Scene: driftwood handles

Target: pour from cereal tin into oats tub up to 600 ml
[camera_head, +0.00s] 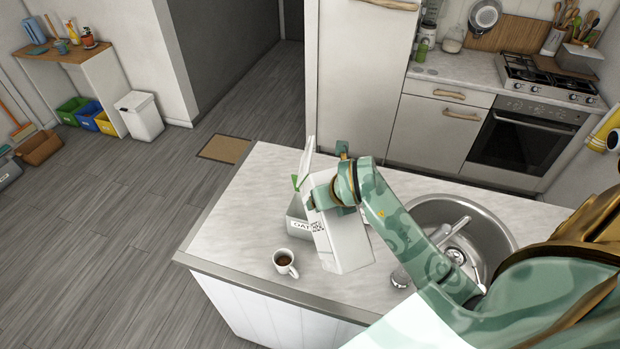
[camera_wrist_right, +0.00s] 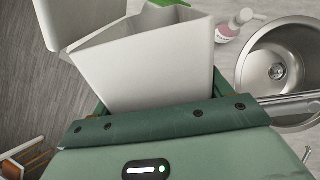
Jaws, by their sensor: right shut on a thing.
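My right gripper (camera_head: 334,194) is shut on a tall white container, which I take for the cereal tin (camera_head: 345,243). The tin is tilted, with its upper end to the left, and dark print shows on its side. It fills the middle of the right wrist view (camera_wrist_right: 150,65). The grey oats tub (camera_head: 299,226), with a partly covered label, stands on the counter just left of the tin. The tin and gripper hide part of the tub. Its fill level and any flow cannot be seen. My left gripper is not in view.
A white mug (camera_head: 286,263) with dark contents stands at the counter's front left. A round sink (camera_head: 490,225) with a tap lies to the right. The counter's left part (camera_head: 240,220) is clear.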

